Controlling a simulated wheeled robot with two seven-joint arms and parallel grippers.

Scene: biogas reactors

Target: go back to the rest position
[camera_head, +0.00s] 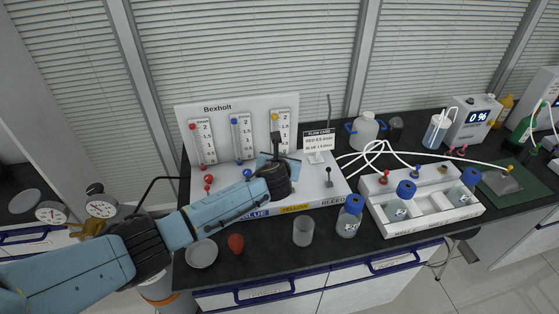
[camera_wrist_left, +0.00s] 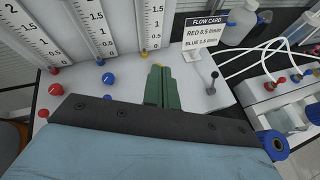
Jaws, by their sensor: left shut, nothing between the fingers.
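My left gripper (camera_head: 276,138) is over the right part of the white Bexholt flow panel (camera_head: 243,107), in front of the yellow meter tube (camera_head: 283,122). In the left wrist view its green fingers (camera_wrist_left: 161,86) are together, with nothing seen between them. A yellow knob shows just beyond their tips; I cannot tell whether they touch it. The red knob (camera_wrist_left: 56,89) and blue knob (camera_wrist_left: 108,78) stand to the left of the fingers. A small lever (camera_head: 328,178) stands to the right, apart from the gripper. My right gripper is not in view.
The flow card (camera_head: 318,141) stands right of the gripper. A glass beaker (camera_head: 303,232), a blue-capped bottle (camera_head: 349,215), a dish (camera_head: 201,254) and a red object (camera_head: 236,243) are near the front edge. A white bottle rack (camera_head: 430,219) stands to the right with tubes behind.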

